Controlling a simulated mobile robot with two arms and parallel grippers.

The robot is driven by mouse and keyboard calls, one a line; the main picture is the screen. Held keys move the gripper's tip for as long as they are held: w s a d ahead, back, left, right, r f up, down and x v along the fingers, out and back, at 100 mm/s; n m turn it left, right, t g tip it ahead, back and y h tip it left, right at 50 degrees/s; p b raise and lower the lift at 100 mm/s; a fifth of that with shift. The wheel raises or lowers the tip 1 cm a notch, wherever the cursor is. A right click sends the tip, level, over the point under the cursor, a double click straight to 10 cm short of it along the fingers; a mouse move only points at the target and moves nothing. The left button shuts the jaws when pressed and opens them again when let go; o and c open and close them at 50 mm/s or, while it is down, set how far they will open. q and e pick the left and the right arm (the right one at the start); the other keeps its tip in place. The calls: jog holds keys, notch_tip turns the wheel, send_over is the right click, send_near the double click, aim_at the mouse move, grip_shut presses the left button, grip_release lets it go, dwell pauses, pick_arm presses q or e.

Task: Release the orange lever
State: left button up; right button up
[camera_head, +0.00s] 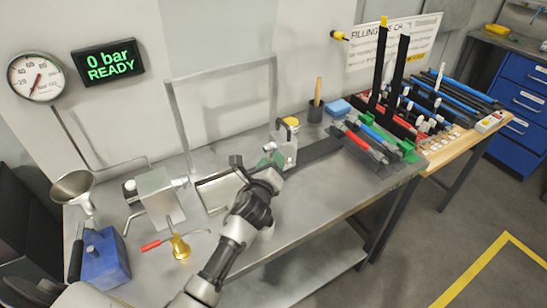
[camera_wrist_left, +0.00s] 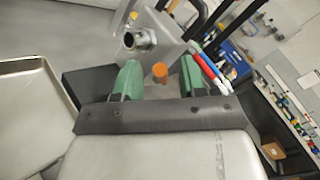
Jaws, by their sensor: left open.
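The orange lever (camera_wrist_left: 160,72) shows in the left wrist view as a short orange end between the two green fingertips of my left gripper (camera_wrist_left: 160,78). The fingers stand apart with a gap on each side of the lever. In the head view my left gripper (camera_head: 272,160) is at the metal clamp fixture (camera_head: 287,146) on the bench, and I cannot make out the lever there. The fixture's grey plate and round metal fitting (camera_wrist_left: 140,39) show just beyond the fingers in the wrist view. My right gripper is not in view.
The steel bench (camera_head: 300,195) also carries a grey valve block (camera_head: 158,193), a funnel (camera_head: 74,188), a red-handled brass valve (camera_head: 180,246) and a blue box (camera_head: 104,260). A rack with red and blue rods (camera_head: 365,146) stands to the right. The bench front is mostly clear.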

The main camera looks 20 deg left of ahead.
pick_arm(q)
jog(key=shift+w+a, duration=0.1)
jog(key=shift+w, duration=0.7)
jog(key=shift+c, duration=0.4)
grip_shut()
